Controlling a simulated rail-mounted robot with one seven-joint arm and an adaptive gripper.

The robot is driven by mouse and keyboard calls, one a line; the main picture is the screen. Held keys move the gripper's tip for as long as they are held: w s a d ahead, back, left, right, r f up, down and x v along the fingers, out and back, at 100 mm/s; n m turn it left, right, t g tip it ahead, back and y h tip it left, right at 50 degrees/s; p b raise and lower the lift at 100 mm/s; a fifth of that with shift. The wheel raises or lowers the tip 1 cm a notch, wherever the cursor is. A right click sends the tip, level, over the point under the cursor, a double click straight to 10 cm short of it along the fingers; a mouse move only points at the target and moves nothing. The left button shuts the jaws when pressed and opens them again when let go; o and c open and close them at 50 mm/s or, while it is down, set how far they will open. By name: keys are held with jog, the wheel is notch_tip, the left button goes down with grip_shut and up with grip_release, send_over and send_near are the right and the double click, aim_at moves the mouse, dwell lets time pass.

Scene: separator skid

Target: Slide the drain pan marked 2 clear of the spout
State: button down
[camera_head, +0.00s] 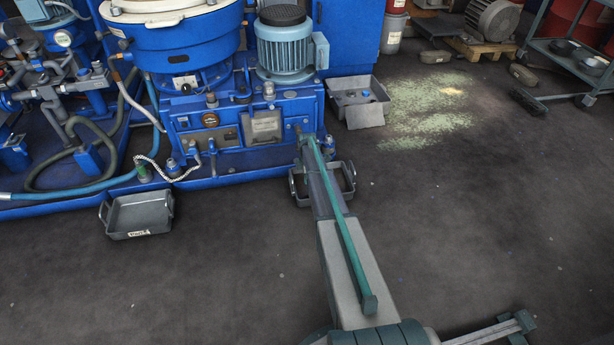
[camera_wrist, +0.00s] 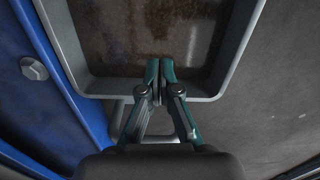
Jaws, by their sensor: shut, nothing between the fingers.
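A grey drain pan (camera_head: 347,178) with raised handles sits on the floor against the blue skid, partly hidden behind my arm; no mark shows on it. A second grey pan (camera_head: 140,215) with a small label I cannot read sits on the floor at the left. In the wrist view a pan (camera_wrist: 88,88) with a brown-stained bottom fills the upper middle. My gripper (camera_wrist: 160,68) is shut and empty, with its fingertips over this pan's near edge and a bar handle (camera_wrist: 152,138) below the fingers. I cannot tell whether they touch. The head view hides the fingertips.
The blue separator skid (camera_head: 240,160) stands behind the pans, and its blue side (camera_wrist: 45,90) runs close along the left of the wrist view. A grey tray (camera_head: 350,90) and green granules (camera_head: 425,105) lie farther back. The floor in front and right is open.

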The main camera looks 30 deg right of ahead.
aim_at(299, 194)
notch_tip(299, 194, down, 4)
jog(key=shift+f+b, duration=0.1)
jog(key=shift+b, duration=0.6)
jog(key=a, duration=0.1)
jog(key=a+b, duration=0.1)
jog(key=a, duration=0.1)
jog(key=shift+w+a+r+b, duration=0.25)
jog(key=shift+w+r+b, duration=0.05)
jog(key=shift+w, duration=0.05)
jog(key=shift+a+r, duration=0.1)
jog(key=shift+a, duration=0.1)
jog(key=shift+r, duration=0.1)
